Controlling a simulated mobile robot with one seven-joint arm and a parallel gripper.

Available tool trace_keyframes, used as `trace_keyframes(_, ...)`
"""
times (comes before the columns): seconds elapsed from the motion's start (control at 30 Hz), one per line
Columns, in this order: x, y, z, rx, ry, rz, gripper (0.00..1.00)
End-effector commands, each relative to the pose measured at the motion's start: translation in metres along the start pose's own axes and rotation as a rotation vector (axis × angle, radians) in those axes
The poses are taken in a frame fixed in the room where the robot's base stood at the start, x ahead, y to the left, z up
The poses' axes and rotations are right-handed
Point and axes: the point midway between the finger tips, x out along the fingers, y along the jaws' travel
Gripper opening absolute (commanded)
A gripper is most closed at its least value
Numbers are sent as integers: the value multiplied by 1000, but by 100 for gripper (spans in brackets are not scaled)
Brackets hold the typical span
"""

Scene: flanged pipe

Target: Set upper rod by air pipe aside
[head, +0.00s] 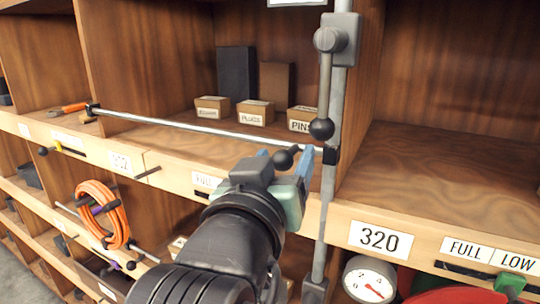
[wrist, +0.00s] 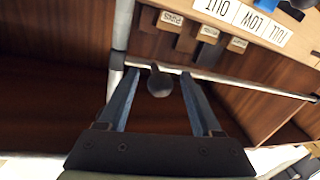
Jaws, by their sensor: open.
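The upper rod (head: 210,130) is a long silver bar lying across the front of the upper shelf opening. Its right end meets a black clip on the grey vertical pipe (head: 333,110). A black ball knob (head: 283,160) sits at the rod near that end. My gripper (head: 287,157) is open, its blue fingers on either side of the knob. In the wrist view, the knob (wrist: 159,83) lies between the fingertips with a gap on both sides, and the rod (wrist: 240,81) crosses just beyond the tips. I cannot tell whether the fingers touch the rod.
A lever with a ball (head: 321,129) hangs on the pipe right of my gripper. Small labelled boxes (head: 255,112) stand behind the rod. An orange hose coil (head: 105,215) hangs below left; a gauge (head: 370,280) is below right. The right compartment (head: 440,175) is empty.

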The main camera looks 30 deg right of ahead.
Motion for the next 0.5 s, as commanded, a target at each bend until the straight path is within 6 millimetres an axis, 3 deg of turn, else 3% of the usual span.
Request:
trace_keyframes(0.07,0,0,0,0,0,0,64)
trace_keyframes(0.4,0,0,0,-1,0,0,3)
trace_keyframes(0.5,0,0,0,-1,0,0,0)
